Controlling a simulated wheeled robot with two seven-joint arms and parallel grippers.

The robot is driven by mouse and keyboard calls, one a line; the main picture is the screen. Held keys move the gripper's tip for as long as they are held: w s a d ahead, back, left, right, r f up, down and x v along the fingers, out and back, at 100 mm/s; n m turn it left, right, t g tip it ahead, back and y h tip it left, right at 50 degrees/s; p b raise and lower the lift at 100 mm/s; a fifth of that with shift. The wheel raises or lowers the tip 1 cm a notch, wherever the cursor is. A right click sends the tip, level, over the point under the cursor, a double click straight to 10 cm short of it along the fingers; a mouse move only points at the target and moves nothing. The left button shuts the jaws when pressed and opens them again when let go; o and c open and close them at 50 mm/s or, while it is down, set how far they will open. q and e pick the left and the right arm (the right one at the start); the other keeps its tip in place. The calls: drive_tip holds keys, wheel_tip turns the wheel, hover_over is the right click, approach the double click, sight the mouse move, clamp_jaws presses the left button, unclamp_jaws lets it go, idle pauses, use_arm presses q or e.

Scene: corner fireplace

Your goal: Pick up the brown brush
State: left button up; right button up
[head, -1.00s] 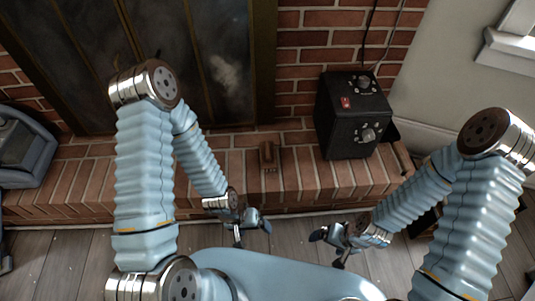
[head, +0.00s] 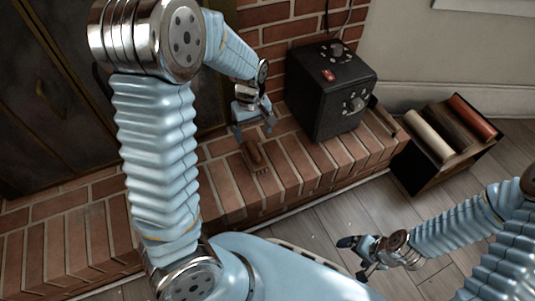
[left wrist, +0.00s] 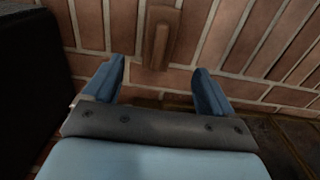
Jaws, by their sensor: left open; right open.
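The brown brush (head: 255,155) lies on the brick hearth ledge in front of the fireplace. In the left wrist view the brush (left wrist: 160,38) shows as a brown wooden piece a little beyond the fingertips, lined up with the gap between them. My left gripper (head: 255,128) is open and empty, above the hearth just behind the brush and apart from it. Its two blue fingers (left wrist: 155,88) are spread in the left wrist view. My right gripper (head: 362,258) is open and empty, low over the wooden floor at the right.
A black box (head: 332,90) with knobs stands on the hearth right of the brush. A dark crate (head: 445,145) with cylindrical rolls stands on the floor further right. The brick hearth (head: 285,170) around the brush is clear. A brick wall and dark fireplace doors rise behind.

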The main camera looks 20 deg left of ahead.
sight(254, 148)
use_arm(q)
drive_tip(key=shift+w+f, duration=0.1)
drive_tip(key=shift+f, duration=0.05)
wheel_tip(254, 148, down, 8)
drive_tip(key=b, duration=0.2)
drive_tip(key=shift+a+b, duration=0.1)
drive_tip(key=shift+b, duration=0.25)
drive_tip(key=f, duration=0.1)
drive_tip(key=f+b, duration=0.1)
drive_tip(key=f, duration=0.1)
drive_tip(key=f+b, duration=0.1)
drive_tip(key=f, duration=0.1)
drive_tip(key=shift+w+a, duration=0.3)
drive_tip(key=shift+a, duration=0.05)
drive_tip(key=shift+c, duration=0.4)
drive_tip(key=c, duration=1.1)
wheel_tip(254, 148, up, 4)
drive_tip(key=shift+d+r+p, duration=0.1)
drive_tip(key=shift+d+p, duration=0.05)
drive_tip(key=shift+p, duration=0.85)
drive_tip(key=s+d+r+p, duration=0.2)
drive_tip(key=s+d+r, duration=0.2)
drive_tip(key=s, duration=0.1)
drive_tip(key=s+d+r+p, duration=0.3)
drive_tip(key=s+d+r, duration=0.1)
drive_tip(key=s+d, duration=0.1)
drive_tip(key=shift+d+r, duration=0.3)
drive_tip(key=shift+r, duration=0.1)
